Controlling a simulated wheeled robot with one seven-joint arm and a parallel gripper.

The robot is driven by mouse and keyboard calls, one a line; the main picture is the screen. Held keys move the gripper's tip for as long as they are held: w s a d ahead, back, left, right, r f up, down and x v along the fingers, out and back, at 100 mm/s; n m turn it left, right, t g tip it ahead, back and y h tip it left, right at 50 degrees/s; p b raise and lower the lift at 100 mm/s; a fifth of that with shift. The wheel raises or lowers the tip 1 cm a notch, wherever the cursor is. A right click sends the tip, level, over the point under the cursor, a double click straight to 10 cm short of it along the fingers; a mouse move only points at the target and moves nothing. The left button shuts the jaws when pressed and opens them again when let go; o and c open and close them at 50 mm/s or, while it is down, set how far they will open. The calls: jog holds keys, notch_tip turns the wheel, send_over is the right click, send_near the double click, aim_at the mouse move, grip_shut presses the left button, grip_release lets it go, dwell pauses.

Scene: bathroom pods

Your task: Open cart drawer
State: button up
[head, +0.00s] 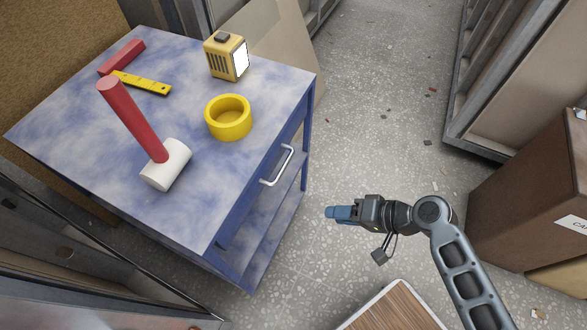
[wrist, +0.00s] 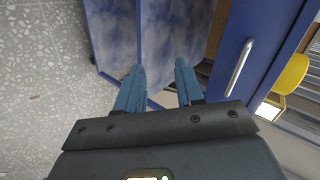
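The blue cart (head: 195,215) stands at the left of the head view, with a mottled blue-white top. Its drawer (head: 262,184) is under the top and looks shut. The silver bar handle (head: 278,166) is on the drawer front. My gripper (head: 332,212) is to the right of the cart and apart from the handle, its blue fingers pointing at the cart. In the wrist view my gripper (wrist: 160,72) is open and empty, its two fingers apart. There the handle (wrist: 238,67) lies to the right of the fingers, on the drawer front (wrist: 232,40).
On the cart top are a red-handled mallet (head: 135,120), a yellow tape roll (head: 228,118), a yellow lamp (head: 226,56), a yellow level (head: 141,83) and a red block (head: 121,57). Cardboard boxes (head: 525,190) stand at right. Speckled floor (head: 370,110) is mostly clear between.

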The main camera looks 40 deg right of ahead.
jog(key=w+d+r+t+y+b, duration=0.1)
jog(key=w+d+r+y+b, duration=0.1)
jog(key=w+r+y, duration=0.7)
jog(key=w+a+f+h, duration=0.2)
jog(key=w+a+f, duration=0.1)
jog(key=w+a, duration=0.3)
jog(key=shift+f+p, duration=0.25)
jog(key=shift+p, duration=0.2)
jog(key=shift+c, duration=0.4)
jog(key=shift+n, duration=0.3)
grip_shut()
